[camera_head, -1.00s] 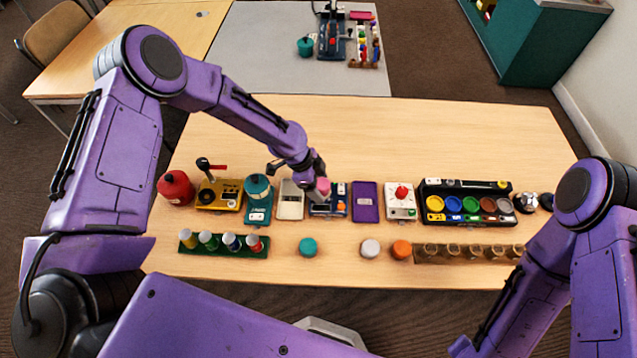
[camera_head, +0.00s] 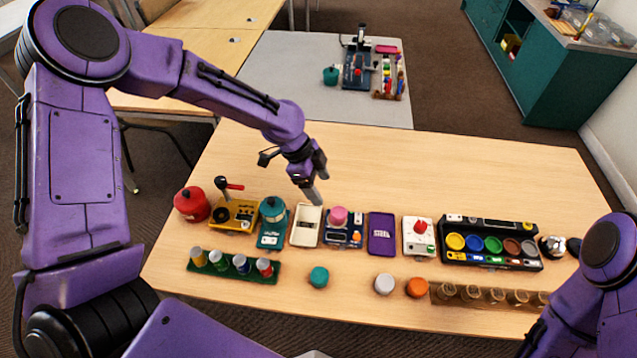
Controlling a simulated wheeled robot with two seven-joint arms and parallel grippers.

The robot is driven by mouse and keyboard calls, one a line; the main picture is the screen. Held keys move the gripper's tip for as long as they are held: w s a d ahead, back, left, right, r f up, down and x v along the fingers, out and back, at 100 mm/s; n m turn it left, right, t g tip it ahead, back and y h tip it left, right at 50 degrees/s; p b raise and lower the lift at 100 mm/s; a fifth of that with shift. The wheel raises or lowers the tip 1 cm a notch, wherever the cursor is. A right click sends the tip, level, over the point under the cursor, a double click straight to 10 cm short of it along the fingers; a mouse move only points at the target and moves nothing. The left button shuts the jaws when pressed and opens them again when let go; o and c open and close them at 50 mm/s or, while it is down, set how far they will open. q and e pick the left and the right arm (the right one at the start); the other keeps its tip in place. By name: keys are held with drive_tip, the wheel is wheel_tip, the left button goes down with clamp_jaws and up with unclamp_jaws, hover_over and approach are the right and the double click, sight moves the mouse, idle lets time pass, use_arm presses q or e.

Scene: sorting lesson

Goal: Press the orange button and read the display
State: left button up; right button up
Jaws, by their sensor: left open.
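A dark blue device (camera_head: 343,240) stands mid-row on the table, with a small orange button (camera_head: 357,237) at its front right. A pink puck (camera_head: 338,215) sits on top of this device. A purple panel with the word STEEL (camera_head: 381,235) lies just right of it, and seems to be the display. My left gripper (camera_head: 316,197) is open and empty. It points down behind the white device (camera_head: 307,226), left of the pink puck and apart from it. My right arm shows at the lower right, but its gripper is out of view.
Teal, grey and orange (camera_head: 417,287) pucks lie in front of the row. A red canister (camera_head: 192,204) and a yellow device (camera_head: 232,216) stand left. A red-knobbed white box (camera_head: 418,236) and a black paint tray (camera_head: 490,243) stand right.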

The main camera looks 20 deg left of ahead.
use_arm(q)
clamp_jaws()
idle(1.5)
